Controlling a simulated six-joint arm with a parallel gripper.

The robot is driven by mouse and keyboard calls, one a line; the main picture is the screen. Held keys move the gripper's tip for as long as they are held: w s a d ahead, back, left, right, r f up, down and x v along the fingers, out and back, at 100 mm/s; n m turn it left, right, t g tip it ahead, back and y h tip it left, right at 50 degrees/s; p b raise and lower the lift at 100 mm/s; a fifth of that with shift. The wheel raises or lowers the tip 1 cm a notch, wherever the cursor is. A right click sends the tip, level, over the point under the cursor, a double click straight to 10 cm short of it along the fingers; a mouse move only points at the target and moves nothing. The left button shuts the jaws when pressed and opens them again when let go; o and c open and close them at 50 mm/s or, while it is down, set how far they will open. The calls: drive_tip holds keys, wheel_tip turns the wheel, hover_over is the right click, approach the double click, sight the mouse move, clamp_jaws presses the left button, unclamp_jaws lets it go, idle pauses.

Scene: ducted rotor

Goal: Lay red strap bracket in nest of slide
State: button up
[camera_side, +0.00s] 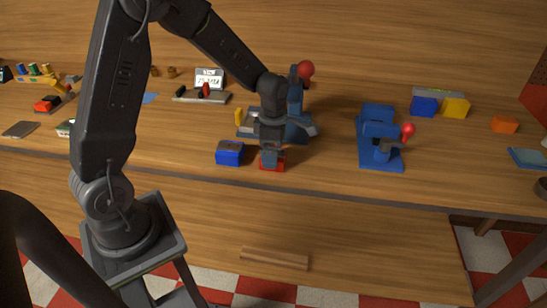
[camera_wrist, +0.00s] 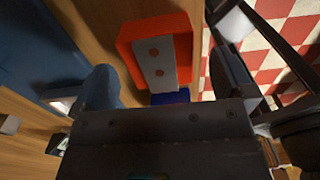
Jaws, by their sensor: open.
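A red block-like tray or holder (camera_side: 278,168) sits on the bench directly below my gripper (camera_side: 271,158). I cannot tell whether the strip or the red part is the strap bracket. My gripper, also in the wrist view (camera_wrist: 165,75), is open, with its fingers apart on either side of the red holder. A pale slide-like part (camera_side: 246,121) lies at the left foot of a blue press (camera_side: 296,100); its nest is not clear.
A blue box (camera_side: 229,152) stands just left of the red holder. A second blue press (camera_side: 378,140) with a red knob stands to the right. Blue (camera_side: 423,106) and yellow (camera_side: 456,107) bins stand behind it. The bench's front edge is close.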

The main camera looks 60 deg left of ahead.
wheel_tip(320, 180, down, 2)
drive_tip(key=shift+f, duration=0.1)
drive_tip(key=c, duration=1.1)
drive_tip(key=shift+c, duration=0.2)
drive_tip(key=shift+r, duration=0.2)
